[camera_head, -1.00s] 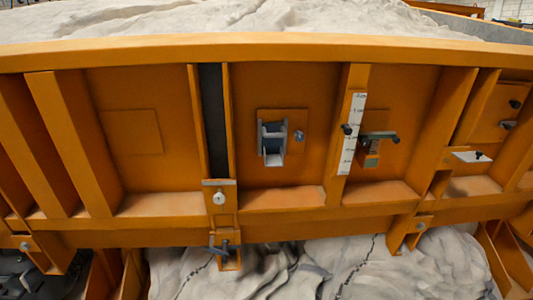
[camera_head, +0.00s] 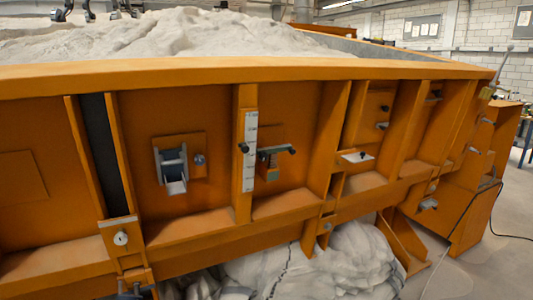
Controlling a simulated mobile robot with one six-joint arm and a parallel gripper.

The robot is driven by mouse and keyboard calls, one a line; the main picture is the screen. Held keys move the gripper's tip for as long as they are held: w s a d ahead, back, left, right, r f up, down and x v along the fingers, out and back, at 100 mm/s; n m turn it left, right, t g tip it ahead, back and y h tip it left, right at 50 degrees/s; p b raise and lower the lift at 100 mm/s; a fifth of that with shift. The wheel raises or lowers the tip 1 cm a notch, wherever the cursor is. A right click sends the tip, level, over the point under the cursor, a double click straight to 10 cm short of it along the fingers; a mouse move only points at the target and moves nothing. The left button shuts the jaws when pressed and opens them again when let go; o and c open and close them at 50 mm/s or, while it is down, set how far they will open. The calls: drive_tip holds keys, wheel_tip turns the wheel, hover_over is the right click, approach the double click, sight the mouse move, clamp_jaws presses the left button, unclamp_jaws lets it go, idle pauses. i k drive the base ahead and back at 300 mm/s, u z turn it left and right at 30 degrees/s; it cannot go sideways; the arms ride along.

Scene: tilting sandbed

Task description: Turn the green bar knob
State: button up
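No knob in the camera_head view is clearly green. A dark bar-shaped handle (camera_head: 276,151) sticks out from the orange side wall, just right of the white scale strip (camera_head: 250,150). Its colour looks grey to dull, and I cannot tell if it is the green bar knob. A small brownish block (camera_head: 272,173) sits under it. Small dark knobs (camera_head: 384,108) also show on a panel farther right, too small to judge. My gripper is not in view.
The orange sandbed wall (camera_head: 50,225) has several ribs. A grey bracket (camera_head: 172,172) with a round knob (camera_head: 199,160) is left of the scale. White bags (camera_head: 350,255) lie underneath. A lever (camera_head: 502,65) rises at the far right corner.

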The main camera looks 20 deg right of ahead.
sight(263, 155)
drive_tip(key=u, duration=0.25)
drive_tip(key=k, duration=0.85)
drive_tip(key=u, duration=0.5)
drive_tip(key=k, duration=0.5)
drive_tip(key=u, duration=0.2)
drive_tip(key=i, duration=1.05)
drive_tip(key=u, duration=0.4)
